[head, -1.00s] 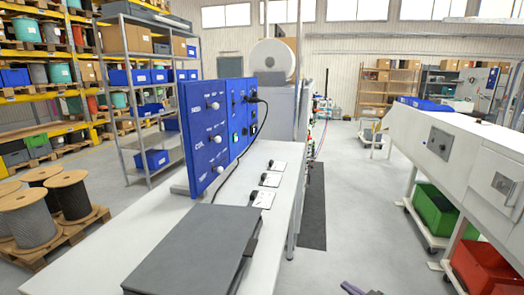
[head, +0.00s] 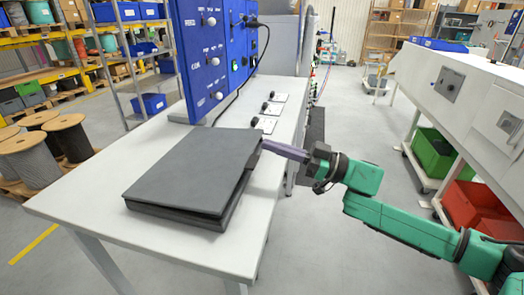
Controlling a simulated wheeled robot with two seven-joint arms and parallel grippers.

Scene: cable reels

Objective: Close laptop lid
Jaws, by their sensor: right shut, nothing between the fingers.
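The laptop (head: 190,170) is dark grey and lies on the white table in the head view. Its lid is down low over the base, with a narrow dark gap along the front and right sides; I cannot tell if it is fully shut. My right gripper (head: 267,145) comes in from the right, its purple-grey fingers shut and empty. Its tips are at the laptop's far right edge; I cannot tell if they touch it. My left gripper is not in view.
A blue control panel (head: 207,60) stands behind the laptop on the white table (head: 80,200). A black cable and small white cards (head: 266,125) lie farther back. A white machine (head: 450,90) stands to the right, with open floor between.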

